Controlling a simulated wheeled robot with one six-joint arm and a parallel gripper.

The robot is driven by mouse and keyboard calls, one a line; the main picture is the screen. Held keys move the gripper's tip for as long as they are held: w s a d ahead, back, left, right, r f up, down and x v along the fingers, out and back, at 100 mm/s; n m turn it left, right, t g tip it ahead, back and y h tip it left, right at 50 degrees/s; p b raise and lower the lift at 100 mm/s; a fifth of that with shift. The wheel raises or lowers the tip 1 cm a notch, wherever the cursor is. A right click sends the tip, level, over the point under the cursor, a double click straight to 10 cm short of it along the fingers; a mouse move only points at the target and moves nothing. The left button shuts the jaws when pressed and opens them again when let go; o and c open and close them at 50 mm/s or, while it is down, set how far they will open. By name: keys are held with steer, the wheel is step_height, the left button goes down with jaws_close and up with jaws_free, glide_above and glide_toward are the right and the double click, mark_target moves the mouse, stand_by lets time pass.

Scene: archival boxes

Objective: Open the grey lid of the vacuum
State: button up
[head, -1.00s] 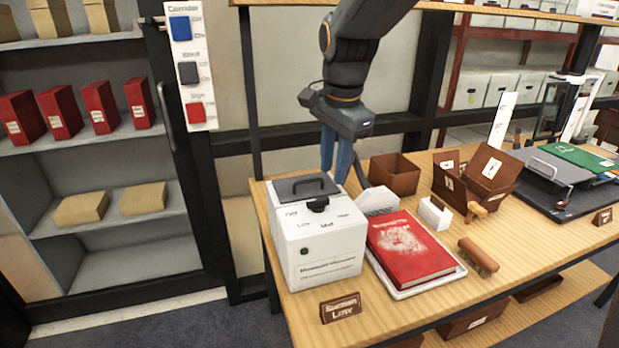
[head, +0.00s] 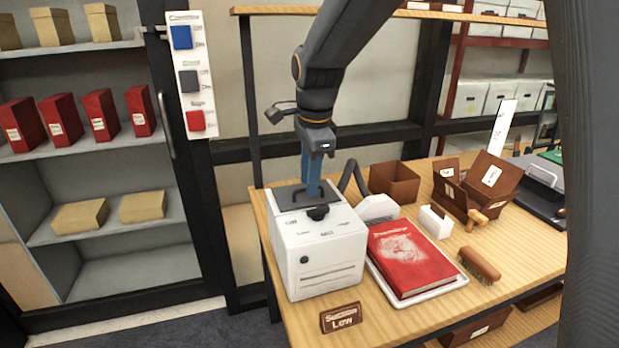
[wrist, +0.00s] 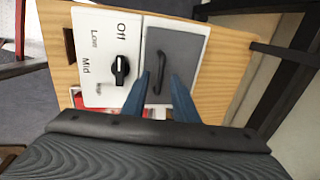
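The white vacuum box (head: 318,258) stands at the table's left end, with a dark knob (head: 318,212) on top. Its grey lid (head: 287,199) lies flat and closed, with a dark bar handle on it. In the wrist view the grey lid (wrist: 190,45) and handle (wrist: 158,68) show clearly, beside the knob (wrist: 120,68) and its Off, Low and Mid labels. My gripper (head: 311,192) points down over the lid. In the wrist view my gripper (wrist: 160,76) is open, its blue fingers apart on either side of the handle. I cannot tell whether they touch it.
A red book (head: 410,262) on a white tray, a brush (head: 479,266) and brown boxes (head: 394,182) stand to the right. A "Suction Low" sign (head: 341,317) is in front. A switch panel (head: 190,75) hangs behind left. A dark post-like shape fills the head view's right edge.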

steer(key=shift+f, duration=0.15)
jaws_close()
stand_by(1.4)
